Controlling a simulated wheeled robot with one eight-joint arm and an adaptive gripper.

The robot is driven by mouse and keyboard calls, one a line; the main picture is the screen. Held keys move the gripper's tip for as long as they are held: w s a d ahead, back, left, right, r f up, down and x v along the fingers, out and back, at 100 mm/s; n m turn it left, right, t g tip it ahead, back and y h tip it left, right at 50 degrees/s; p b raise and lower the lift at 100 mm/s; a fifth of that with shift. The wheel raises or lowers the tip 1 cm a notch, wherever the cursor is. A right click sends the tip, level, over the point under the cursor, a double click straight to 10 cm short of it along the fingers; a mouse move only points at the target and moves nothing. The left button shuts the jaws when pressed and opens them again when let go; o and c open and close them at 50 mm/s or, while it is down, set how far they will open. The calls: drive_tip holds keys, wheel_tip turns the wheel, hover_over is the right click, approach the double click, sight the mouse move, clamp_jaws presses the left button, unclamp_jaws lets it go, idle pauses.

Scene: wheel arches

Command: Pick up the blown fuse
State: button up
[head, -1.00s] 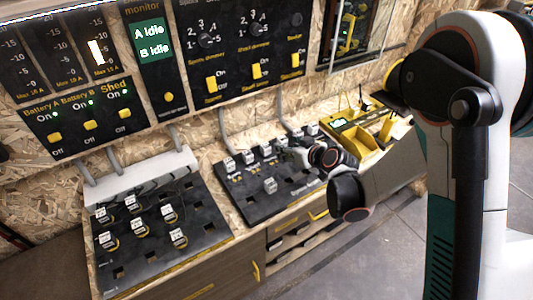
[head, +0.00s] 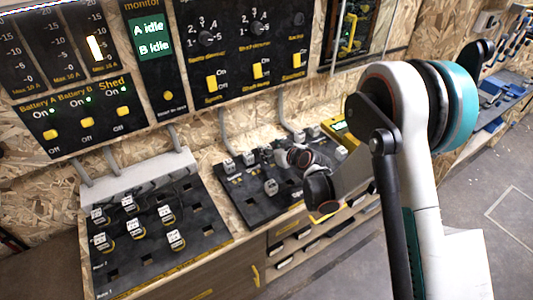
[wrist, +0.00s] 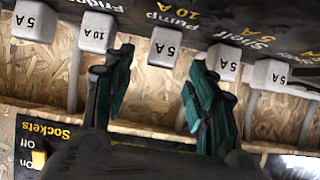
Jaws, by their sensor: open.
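Several grey block fuses stand in a row on a dark fuse board (head: 245,205). In the wrist view, a fuse marked 5 A (wrist: 165,48) lies between the fingertips of my gripper (wrist: 160,62), with a visible gap on both sides. A 10 A fuse (wrist: 97,32) and a 5 A fuse (wrist: 34,20) stand to its left, and two more 5 A fuses (wrist: 222,62) (wrist: 270,75) to its right. My gripper is open and empty. In the head view my wrist partly hides the row. I cannot tell which fuse is blown.
One grey block (head: 271,187) stands apart nearer the front of the board. Another board (head: 185,245) with several labelled plugs lies at left. Switch panels (head: 85,115) hang on the wall behind. A yellow tray (head: 340,130) is partly hidden behind my arm.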

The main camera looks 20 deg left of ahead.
sight(266, 146)
drive_tip(key=b+x, duration=0.2)
drive_tip(key=x, duration=0.3)
drive_tip(key=shift+d, duration=0.1)
drive_tip(key=shift+s, duration=0.1)
drive_tip(key=shift+c, duration=0.6)
drive_tip(key=c, duration=1)
drive_tip(key=shift+r, duration=0.15)
